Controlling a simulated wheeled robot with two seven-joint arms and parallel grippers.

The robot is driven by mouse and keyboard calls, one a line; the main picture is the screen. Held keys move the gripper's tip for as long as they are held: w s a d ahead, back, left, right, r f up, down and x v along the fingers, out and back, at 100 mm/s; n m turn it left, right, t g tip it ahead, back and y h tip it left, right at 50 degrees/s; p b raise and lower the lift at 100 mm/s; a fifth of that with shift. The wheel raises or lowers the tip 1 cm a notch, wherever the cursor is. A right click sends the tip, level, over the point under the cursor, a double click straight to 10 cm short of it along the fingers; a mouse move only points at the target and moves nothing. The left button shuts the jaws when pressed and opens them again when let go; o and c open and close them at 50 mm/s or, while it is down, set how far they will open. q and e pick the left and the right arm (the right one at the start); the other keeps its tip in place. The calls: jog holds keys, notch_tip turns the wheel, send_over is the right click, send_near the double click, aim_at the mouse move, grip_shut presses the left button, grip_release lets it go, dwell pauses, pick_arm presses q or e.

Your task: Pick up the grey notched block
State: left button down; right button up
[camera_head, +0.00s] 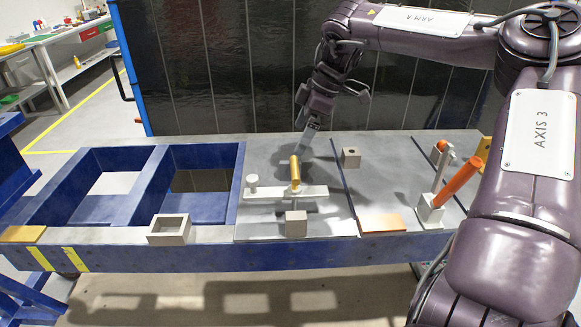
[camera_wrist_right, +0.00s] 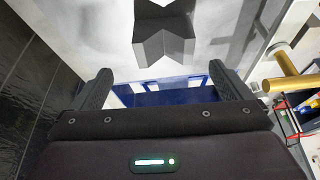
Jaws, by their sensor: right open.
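The grey notched block (camera_head: 351,157) stands on the grey worktop, right of my right gripper in the head view. In the right wrist view the block (camera_wrist_right: 163,46) is at the top centre, with a V-shaped notch in its edge. My right gripper (camera_head: 306,147) hangs over the worktop behind the brass handle. In the right wrist view its two fingers (camera_wrist_right: 163,86) are spread wide with nothing between them, apart from the block. My left gripper is not in view.
A fixture with an upright brass handle (camera_head: 295,170) stands in front of my right gripper. A hollow grey block (camera_head: 170,229) sits on the front edge. An orange-handled clamp (camera_head: 458,182) stands at the right. A dark wall (camera_head: 240,70) rises behind.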

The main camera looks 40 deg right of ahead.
aim_at(286, 151)
jog(key=shift+x, duration=1)
jog(key=p+x, duration=0.1)
jog(key=x, duration=0.4)
jog(key=shift+s+a+f+p, duration=0.1)
jog(key=shift+s+a+p, duration=0.1)
jog(key=shift+p, duration=0.2)
jog(key=shift+w+f, duration=0.1)
jog(key=shift+f, duration=0.15)
jog(key=shift+r, duration=0.1)
jog(key=shift+c, duration=0.6)
jog(key=c, duration=1.2)
